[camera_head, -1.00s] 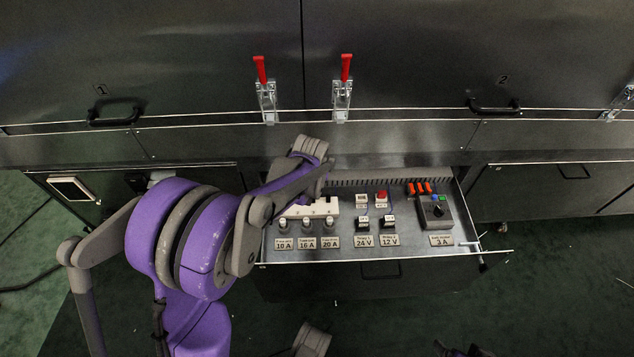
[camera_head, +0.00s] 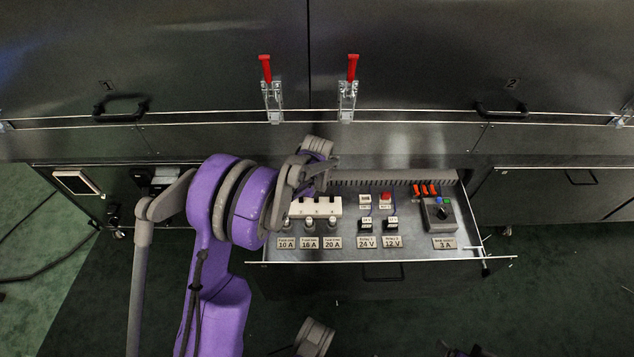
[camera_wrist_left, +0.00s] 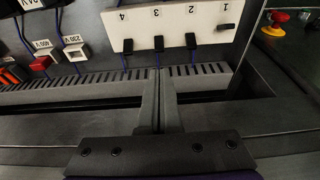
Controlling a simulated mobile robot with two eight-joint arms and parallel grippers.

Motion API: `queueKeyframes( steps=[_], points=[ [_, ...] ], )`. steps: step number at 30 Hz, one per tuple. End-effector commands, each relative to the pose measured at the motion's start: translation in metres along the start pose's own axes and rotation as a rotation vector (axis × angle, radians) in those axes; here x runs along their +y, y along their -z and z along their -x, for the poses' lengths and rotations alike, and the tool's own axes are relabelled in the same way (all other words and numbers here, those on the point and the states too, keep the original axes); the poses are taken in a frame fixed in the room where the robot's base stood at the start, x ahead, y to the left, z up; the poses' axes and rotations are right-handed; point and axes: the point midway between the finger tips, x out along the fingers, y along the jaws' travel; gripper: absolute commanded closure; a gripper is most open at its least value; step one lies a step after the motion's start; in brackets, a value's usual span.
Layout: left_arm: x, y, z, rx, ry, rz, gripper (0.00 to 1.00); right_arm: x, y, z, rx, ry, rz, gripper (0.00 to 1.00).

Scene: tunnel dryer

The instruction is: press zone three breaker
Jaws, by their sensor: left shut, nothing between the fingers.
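The white breaker block (camera_head: 322,207) sits in the open drawer, at its left rear. In the left wrist view the block (camera_wrist_left: 175,27) carries the numbers 4, 3, 2, 1 from left to right, each with a black toggle. The zone three toggle (camera_wrist_left: 158,43) is just left of centre. The toggle under 1 sits differently from the others. My left gripper (camera_wrist_left: 160,76) is shut and empty, its fingertips near the slotted duct below toggle 3, apart from the toggle. In the head view my left wrist partly hides the block's left end.
The drawer (camera_head: 420,253) also holds fuses (camera_head: 309,226), small relays (camera_head: 391,224), a red button block (camera_head: 385,197) and a grey control box (camera_head: 438,213). A slotted duct (camera_wrist_left: 60,89) lies behind the block. Red-handled latches (camera_head: 348,85) stand on the panel above.

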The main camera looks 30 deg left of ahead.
Motion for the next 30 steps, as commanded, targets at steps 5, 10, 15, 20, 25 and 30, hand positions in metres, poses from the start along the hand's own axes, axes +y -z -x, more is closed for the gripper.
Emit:
queueKeyframes(
  steps=[5,10,15,20,25,30],
  points=[
    [0.0,0.0,-0.037,0.0,0.0,0.0,1.0,0.0,-0.003,-0.013,-0.004,0.0,0.0,0.18],
    [0.0,0.0,-0.059,0.0,0.0,0.001,1.0,0.0,-0.005,-0.018,-0.006,0.0,0.0,0.18],
    [0.0,0.0,-0.067,0.0,0.0,0.0,1.0,0.0,-0.005,-0.02,-0.006,0.0,0.0,0.18],
    [0.0,0.0,-0.068,0.0,0.0,0.0,1.0,0.0,-0.005,-0.02,-0.006,0.0,0.0,0.18],
    [0.0,0.0,-0.067,0.0,0.0,0.0,1.0,0.0,-0.005,-0.02,-0.006,0.0,0.0,0.18],
    [0.0,-0.001,-0.067,0.017,0.0,-0.001,1.0,0.0,-0.005,-0.021,-0.006,0.0,0.0,0.18]
  ],
)
